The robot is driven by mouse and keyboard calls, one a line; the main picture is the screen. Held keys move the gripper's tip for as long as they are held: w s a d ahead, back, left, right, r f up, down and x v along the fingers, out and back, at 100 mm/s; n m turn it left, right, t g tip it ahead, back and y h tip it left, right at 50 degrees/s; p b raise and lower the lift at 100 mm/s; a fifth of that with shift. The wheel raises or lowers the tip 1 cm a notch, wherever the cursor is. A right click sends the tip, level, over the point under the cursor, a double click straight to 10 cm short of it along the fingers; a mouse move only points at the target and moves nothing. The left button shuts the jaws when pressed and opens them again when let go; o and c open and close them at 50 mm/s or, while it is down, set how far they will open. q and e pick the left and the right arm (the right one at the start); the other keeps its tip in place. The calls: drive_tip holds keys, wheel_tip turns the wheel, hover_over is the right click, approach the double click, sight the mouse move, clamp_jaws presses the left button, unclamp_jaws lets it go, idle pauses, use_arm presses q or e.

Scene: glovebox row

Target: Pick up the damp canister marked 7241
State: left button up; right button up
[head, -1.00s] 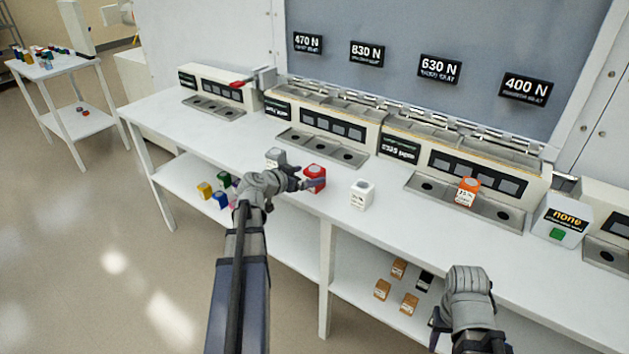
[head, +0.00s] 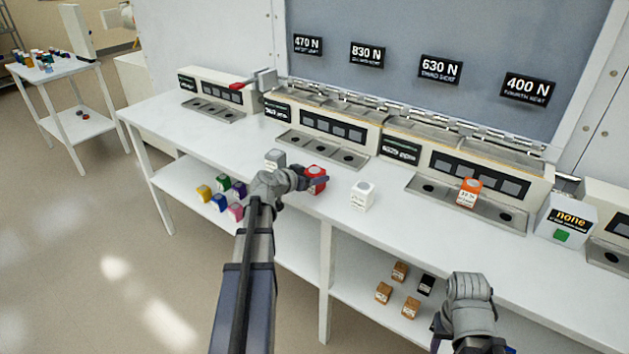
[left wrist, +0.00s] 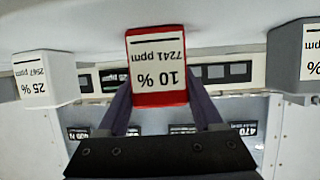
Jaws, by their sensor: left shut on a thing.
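The red canister (head: 316,179) stands on the white bench top (head: 335,215). In the left wrist view its label reads 10 % and 7241 ppm, upside down (left wrist: 158,70). My left gripper (head: 308,181) is shut on it, with one finger along each side. I cannot tell whether the canister's base touches the bench. My right gripper (head: 448,330) hangs low at the front right, and its fingers are mostly hidden.
A grey canister (head: 275,159) stands just left of the red one, and a white canister (head: 362,195) to its right. An orange canister (head: 468,191) sits in a tray of the right machine. Several small canisters lie on the lower shelf (head: 350,265).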

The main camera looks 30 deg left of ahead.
sight(314, 170)
use_arm(q)
drive_tip(key=c, duration=0.6)
drive_tip(key=shift+r, duration=0.15)
wheel_tip(314, 170, up, 10)
drive_tip(key=p, duration=1)
